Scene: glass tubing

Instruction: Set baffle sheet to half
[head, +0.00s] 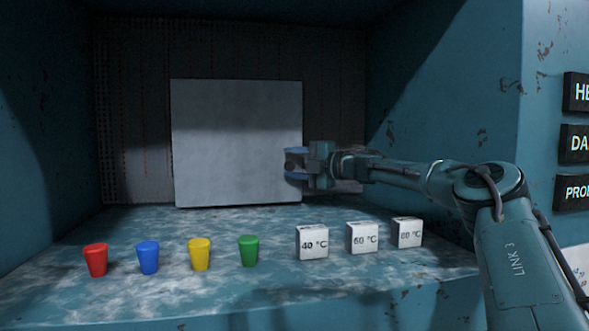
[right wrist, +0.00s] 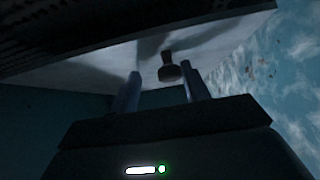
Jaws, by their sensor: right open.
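The baffle sheet (head: 230,140) is a pale grey square panel standing upright against the back wall of the alcove in the head view. In the right wrist view the sheet (right wrist: 100,70) shows as a pale surface with a dark knob (right wrist: 169,68) sticking out from it. My right gripper (head: 291,164) is at the sheet's right edge in the head view. Its two fingers (right wrist: 160,92) are open, with the knob seen between and beyond them. I cannot tell whether a finger touches the knob. My left gripper is not in view.
On the floor in front stand a red cup (head: 96,260), a blue cup (head: 148,257), a yellow cup (head: 199,254) and a green cup (head: 249,251). White blocks marked 40 °C (head: 313,243), 60 °C (head: 362,238) and one more (head: 407,233) stand to the right, below my right arm.

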